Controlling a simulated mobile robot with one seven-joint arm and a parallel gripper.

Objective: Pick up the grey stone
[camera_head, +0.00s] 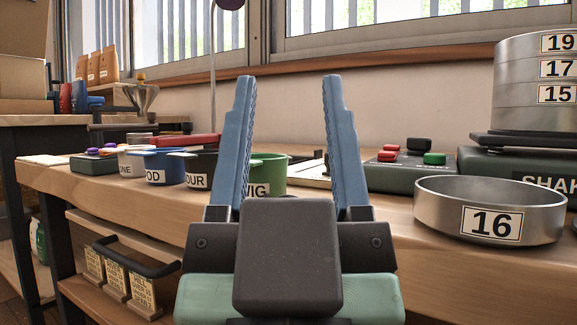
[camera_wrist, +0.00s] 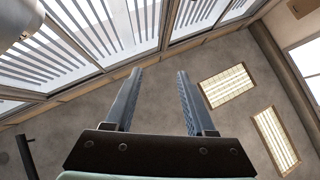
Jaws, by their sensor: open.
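I cannot make out a grey stone in either view. My gripper (camera_head: 289,80) stands upright in the middle of the head view, in front of the wooden bench (camera_head: 410,225). Its two blue fingers are apart with nothing between them. It hides part of the bench top behind it. In the wrist view my gripper (camera_wrist: 160,73) is also open and empty, with the ceiling and windows beyond it.
Labelled cups, among them a blue cup (camera_head: 157,172) and a green cup (camera_head: 272,178), stand left of centre. A metal sieve (camera_head: 435,205) marked 16 sits at right, near stacked sieves (camera_head: 520,75) on a shaker. A button box (camera_head: 410,175) stands behind.

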